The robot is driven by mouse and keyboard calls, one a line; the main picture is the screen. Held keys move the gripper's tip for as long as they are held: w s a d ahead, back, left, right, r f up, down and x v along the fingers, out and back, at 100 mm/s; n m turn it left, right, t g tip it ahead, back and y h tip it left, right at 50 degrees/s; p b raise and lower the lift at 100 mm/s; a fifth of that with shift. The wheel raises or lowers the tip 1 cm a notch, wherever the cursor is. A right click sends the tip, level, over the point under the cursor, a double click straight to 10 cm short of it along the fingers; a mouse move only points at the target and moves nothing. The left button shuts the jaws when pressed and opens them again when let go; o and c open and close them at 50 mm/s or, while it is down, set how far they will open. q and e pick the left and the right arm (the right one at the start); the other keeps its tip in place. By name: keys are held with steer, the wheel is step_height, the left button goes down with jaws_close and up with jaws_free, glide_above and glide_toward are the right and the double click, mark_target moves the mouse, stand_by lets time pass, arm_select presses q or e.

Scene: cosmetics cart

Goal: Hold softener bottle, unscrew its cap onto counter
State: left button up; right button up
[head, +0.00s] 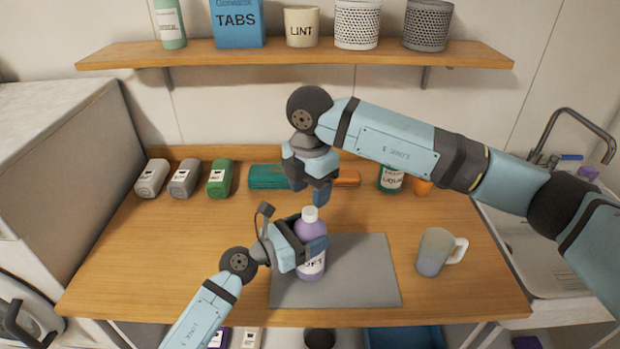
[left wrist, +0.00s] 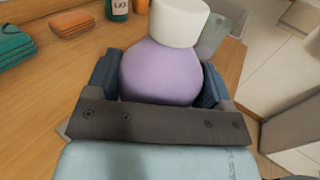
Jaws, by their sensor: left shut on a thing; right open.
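The softener bottle (head: 311,262) is purple with a white label and stands upright on a grey mat (head: 360,275) on the wooden counter (head: 130,260). Its white cap (head: 310,214) is on its neck. My left gripper (head: 304,238) is shut around the bottle's upper body. In the left wrist view the purple bottle (left wrist: 160,72) sits between the fingers, with the white cap (left wrist: 178,22) on top. My right gripper (head: 309,190) is open and empty, pointing down just above and behind the cap, apart from it as far as I can see.
A frosted mug (head: 436,252) stands right of the mat. A shelf (head: 290,54) spans above. A sink (head: 540,260) is at right.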

mark_target(310, 210)
step_height(310, 210, down, 6)
steer(key=shift+r, duration=0.25)
steer(key=c, duration=0.9)
steer(key=n, duration=1)
steer(key=shift+n, duration=0.4)
steer(key=n, duration=1.1)
steer(key=shift+r, duration=0.1)
steer(key=n, duration=0.6)
steer(key=shift+n, duration=0.3)
steer(key=n, duration=0.7)
steer(key=shift+n, duration=0.3)
steer(key=shift+r, duration=0.2)
steer(key=shift+r, duration=0.9)
